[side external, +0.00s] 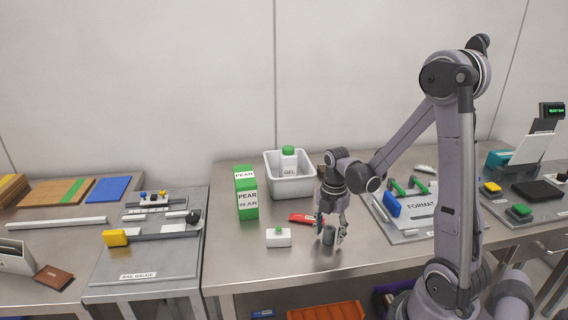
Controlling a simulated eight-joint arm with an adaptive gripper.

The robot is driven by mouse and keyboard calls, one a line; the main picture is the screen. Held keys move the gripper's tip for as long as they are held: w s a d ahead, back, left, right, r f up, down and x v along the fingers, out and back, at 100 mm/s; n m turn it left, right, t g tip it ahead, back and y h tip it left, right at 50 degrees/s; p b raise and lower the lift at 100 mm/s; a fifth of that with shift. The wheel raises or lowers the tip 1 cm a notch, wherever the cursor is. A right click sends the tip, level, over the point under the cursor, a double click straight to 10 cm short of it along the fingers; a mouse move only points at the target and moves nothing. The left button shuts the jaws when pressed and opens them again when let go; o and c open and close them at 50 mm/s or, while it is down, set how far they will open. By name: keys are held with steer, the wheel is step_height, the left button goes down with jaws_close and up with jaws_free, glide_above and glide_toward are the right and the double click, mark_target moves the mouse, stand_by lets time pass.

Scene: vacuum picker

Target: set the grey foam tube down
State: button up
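A small dark grey foam tube (328,238) stands upright on the steel table near its front edge. My gripper (330,236) points down over it, with one finger on the left of the tube and one on the right. The fingers look spread, with a narrow gap beside the tube at the right fingertip. The tube's base appears to rest on the table. Its upper end is partly hidden by my gripper.
A white block with a green button (278,237) and a red packet (306,218) lie close on the left. A green PEAR carton (246,195) and a white bin (309,186) with a GEL bottle (289,164) stand behind. A FORMAT board (408,232) is right.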

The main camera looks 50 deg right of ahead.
mark_target(330, 228)
step_height(330, 228, up, 12)
steer(key=a+r+m+t, duration=0.2)
steer(key=a+m+t, duration=0.5)
steer(key=a+m, duration=0.9)
steer(key=shift+s+a+r+m, duration=0.2)
steer(key=shift+a+r+m, duration=0.15)
steer(key=shift+m, duration=0.65)
